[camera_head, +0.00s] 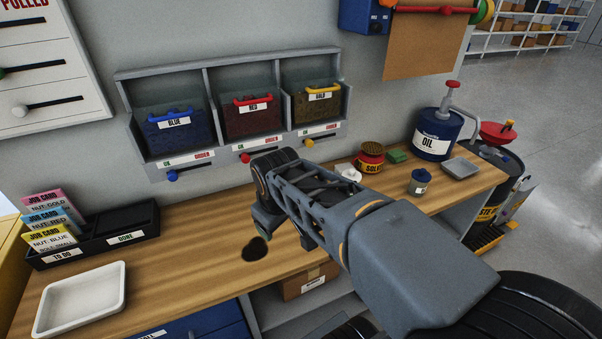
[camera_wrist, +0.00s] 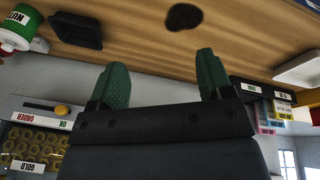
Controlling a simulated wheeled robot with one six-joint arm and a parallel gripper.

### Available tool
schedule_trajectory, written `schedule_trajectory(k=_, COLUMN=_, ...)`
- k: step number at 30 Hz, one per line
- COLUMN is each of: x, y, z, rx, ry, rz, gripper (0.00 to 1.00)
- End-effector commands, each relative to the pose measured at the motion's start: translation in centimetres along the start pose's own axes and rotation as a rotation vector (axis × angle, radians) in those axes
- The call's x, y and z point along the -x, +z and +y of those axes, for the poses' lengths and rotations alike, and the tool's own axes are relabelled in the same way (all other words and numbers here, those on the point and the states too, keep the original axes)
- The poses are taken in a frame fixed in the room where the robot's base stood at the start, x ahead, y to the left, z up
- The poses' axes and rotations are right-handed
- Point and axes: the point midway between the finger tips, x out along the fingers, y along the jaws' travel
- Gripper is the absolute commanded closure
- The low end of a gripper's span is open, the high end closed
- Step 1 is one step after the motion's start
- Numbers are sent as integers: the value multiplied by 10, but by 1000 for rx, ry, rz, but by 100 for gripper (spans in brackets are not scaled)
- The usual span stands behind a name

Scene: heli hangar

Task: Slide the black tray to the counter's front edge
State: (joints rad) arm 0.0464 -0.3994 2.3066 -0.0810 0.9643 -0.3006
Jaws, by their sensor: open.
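A small black tray (camera_wrist: 75,30) lies on the wooden counter (camera_wrist: 240,25) at the upper left of the wrist view. In the head view my arm seems to hide it. My gripper (camera_wrist: 162,62) is open, with two green fingers apart and nothing between them. The tray lies beyond the left finger in the wrist view, apart from it. In the head view my gripper (camera_head: 268,222) hangs over the middle of the counter (camera_head: 190,260), partly hidden by my own arm. The wrist view looks upside down.
A dark round patch (camera_head: 255,248) lies on the counter by my gripper. A white tray (camera_head: 80,300) and black job-card holder (camera_head: 100,245) are at left. Bins (camera_head: 240,105) line the wall.

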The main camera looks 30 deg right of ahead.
Motion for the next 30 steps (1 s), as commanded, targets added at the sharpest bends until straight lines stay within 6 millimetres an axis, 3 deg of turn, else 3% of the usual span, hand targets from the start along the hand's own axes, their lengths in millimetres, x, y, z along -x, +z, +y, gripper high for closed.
schedule_trajectory(k=3, x=-15, y=-33, z=42, rx=255, ry=37, rz=-97, gripper=15)
schedule_trajectory(k=8, x=-41, y=-67, z=101, rx=606, ry=49, rz=-237, gripper=0)
schedule_trajectory(k=15, x=-82, y=-91, z=168, rx=980, ry=-4, rz=-404, gripper=0)
schedule_trajectory(k=21, x=-100, y=-95, z=192, rx=1121, ry=-41, rz=-466, gripper=0)
schedule_trajectory(k=30, x=-102, y=-96, z=196, rx=1146, ry=-48, rz=-474, gripper=0)
